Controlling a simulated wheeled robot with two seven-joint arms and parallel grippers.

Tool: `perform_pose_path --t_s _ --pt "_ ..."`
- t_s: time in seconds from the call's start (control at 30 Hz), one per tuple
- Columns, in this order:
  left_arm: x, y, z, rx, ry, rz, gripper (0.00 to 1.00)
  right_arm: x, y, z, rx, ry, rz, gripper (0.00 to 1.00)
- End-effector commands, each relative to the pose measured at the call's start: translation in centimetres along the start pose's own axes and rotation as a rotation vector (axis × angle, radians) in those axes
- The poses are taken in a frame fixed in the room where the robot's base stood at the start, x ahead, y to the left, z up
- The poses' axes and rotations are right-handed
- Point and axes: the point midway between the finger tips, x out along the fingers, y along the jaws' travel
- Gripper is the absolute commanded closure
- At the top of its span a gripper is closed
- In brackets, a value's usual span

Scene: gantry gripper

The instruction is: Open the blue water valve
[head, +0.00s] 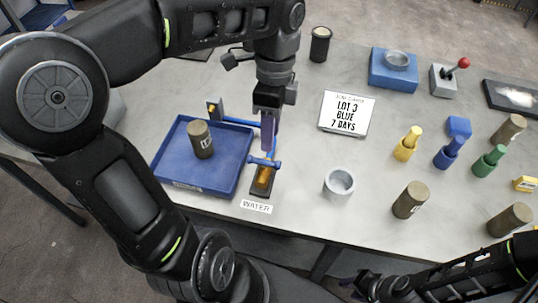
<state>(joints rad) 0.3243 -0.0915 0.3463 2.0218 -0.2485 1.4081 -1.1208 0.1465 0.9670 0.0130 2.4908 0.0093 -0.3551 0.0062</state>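The water valve (264,178) has a brass-coloured body on a dark base and a blue bar handle (264,162) across its top. It stands just right of the blue tray, behind a WATER label (256,206). My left gripper (268,147) points down just behind and above the blue handle. Its fingers overlap the handle area in the picture, so I cannot tell whether they touch it or how far they are apart. My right gripper (362,286) is low at the bottom edge, away from the valve, dark and partly seen.
A blue tray (228,178) holds a brown cylinder (201,139). A blue spout (240,122) runs behind the valve. A grey cup (338,184) stands to the right, with a sign (347,113) behind it. Coloured bottles and brown cylinders stand further right.

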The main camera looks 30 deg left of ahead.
Motion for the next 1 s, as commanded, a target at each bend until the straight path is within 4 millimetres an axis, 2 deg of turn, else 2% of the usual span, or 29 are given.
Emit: perform_pose_path --t_s 0.23,0.3,0.53,0.7,0.9,1.0 --pt "3.1 -0.1 0.0 -0.001 0.000 0.000 0.63 1.9 0.6 -0.2 -0.004 0.005 -0.005 0.64" --pt "3.6 0.1 0.0 -0.002 -0.001 0.004 0.63 1.2 0.3 -0.2 -0.004 0.004 -0.005 0.64" --pt "6.8 0.1 0.0 -0.001 -0.001 0.003 0.63 1.0 0.3 -0.2 -0.003 0.004 -0.004 0.64" --pt "7.7 0.0 0.0 -0.001 -0.001 0.001 0.63 1.0 0.3 -0.1 -0.003 0.003 -0.004 0.64" --pt "7.7 0.0 0.0 -0.002 0.000 0.000 0.63 1.0 0.3 -0.1 -0.003 0.003 -0.004 0.64" --pt "7.7 0.0 0.0 -0.002 0.000 0.000 0.71 1.0 0.3 -0.1 -0.003 0.003 -0.004 0.64"
